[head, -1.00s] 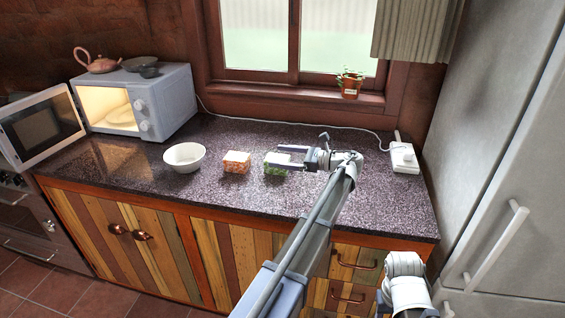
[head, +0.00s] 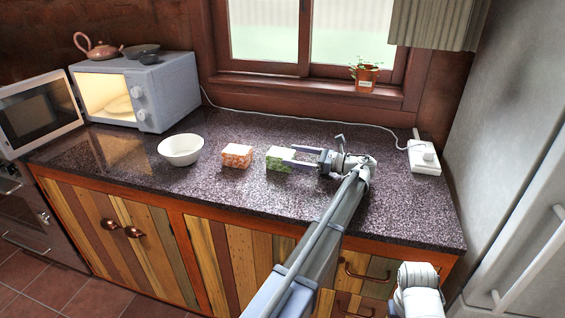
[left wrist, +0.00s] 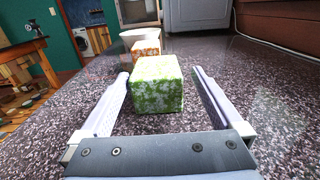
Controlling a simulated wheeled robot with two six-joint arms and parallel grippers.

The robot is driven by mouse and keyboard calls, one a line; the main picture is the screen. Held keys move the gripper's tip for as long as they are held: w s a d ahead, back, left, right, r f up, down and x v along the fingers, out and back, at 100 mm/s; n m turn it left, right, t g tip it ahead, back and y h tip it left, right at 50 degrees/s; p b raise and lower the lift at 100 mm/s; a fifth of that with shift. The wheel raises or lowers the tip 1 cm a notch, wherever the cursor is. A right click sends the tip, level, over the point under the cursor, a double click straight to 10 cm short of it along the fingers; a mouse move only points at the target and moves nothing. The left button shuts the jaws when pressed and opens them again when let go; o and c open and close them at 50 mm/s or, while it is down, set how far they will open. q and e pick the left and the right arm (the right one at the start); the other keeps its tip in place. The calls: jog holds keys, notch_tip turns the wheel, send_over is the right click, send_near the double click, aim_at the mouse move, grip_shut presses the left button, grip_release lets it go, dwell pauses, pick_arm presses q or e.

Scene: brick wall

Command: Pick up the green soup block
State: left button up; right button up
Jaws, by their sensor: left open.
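The green soup block (head: 277,160) sits on the dark speckled counter, right of an orange-and-white block (head: 236,156). In the left wrist view the green block (left wrist: 157,84) lies between the fingertips, with a gap to the finger on each side. My left gripper (head: 291,158) is open and low over the counter, reaching the green block from its right; it also shows in the left wrist view (left wrist: 160,86). The orange block (left wrist: 146,49) stands just beyond the green one there. My right gripper is not in view; only a part of my right arm shows at the lower right.
A white bowl (head: 181,151) stands left of the orange block. An open microwave (head: 150,92) is at the back left, carrying a teapot (head: 97,47) and bowls. A white power strip (head: 424,158) with a cord lies at the right. The counter's front strip is clear.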

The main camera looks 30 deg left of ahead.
aim_at(269, 151)
pick_arm(q)
jog(key=shift+s+a, duration=0.35)
jog(key=shift+a, duration=0.9)
jog(key=shift+s+a, duration=0.3)
jog(key=shift+a, duration=1)
jog(key=shift+s+a, duration=0.35)
jog(key=shift+a, duration=0.9)
jog(key=c, duration=1.5)
jog(key=shift+c, duration=0.2)
notch_tip(269, 151, up, 10)
jog(key=p, duration=1)
